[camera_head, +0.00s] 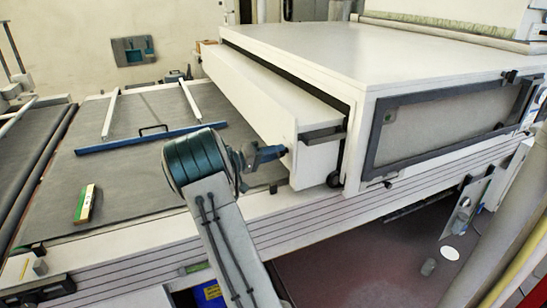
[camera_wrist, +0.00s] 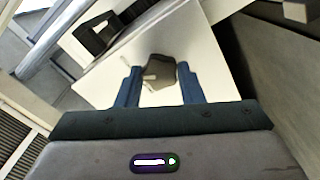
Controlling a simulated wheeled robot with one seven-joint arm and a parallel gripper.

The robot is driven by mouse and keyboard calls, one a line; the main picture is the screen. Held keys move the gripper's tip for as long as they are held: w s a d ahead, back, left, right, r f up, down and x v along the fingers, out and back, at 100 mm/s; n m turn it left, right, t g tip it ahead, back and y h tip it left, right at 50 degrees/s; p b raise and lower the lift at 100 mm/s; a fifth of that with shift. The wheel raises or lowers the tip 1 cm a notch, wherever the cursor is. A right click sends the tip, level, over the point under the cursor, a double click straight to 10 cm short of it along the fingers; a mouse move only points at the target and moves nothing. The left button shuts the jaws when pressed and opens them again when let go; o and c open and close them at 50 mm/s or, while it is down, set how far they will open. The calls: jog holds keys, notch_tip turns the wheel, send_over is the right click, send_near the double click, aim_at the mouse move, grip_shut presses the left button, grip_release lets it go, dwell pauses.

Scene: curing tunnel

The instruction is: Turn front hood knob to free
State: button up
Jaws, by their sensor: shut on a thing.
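The front hood knob (camera_wrist: 160,70) is a dark, lobed knob with a small pale pointer on its left side. It sits on a white panel (camera_wrist: 215,55) in the wrist view. The two blue fingers of my gripper (camera_wrist: 159,82) are on either side of it and shut on it. In the head view my gripper (camera_head: 280,152) reaches the near end of the white hood (camera_head: 308,155) from the left. There the gripper hides the knob. I cannot read any marking for the knob's position.
The large white tunnel housing (camera_head: 390,55) stands behind and right of the hood. The grey conveyor belt (camera_head: 140,185) lies left, with a blue bar (camera_head: 150,137) across it and a yellow-green block (camera_head: 85,204) on it. A dark handle (camera_head: 322,133) is on the hood's end.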

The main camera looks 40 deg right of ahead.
jog(key=shift+n+p, duration=1.8)
jog(key=shift+n, duration=5.5)
jog(key=o, duration=1)
jog(key=b+v, duration=0.2)
jog(key=v, duration=1.2)
jog(key=shift+f+b, duration=0.1)
jog(key=shift+b, duration=0.25)
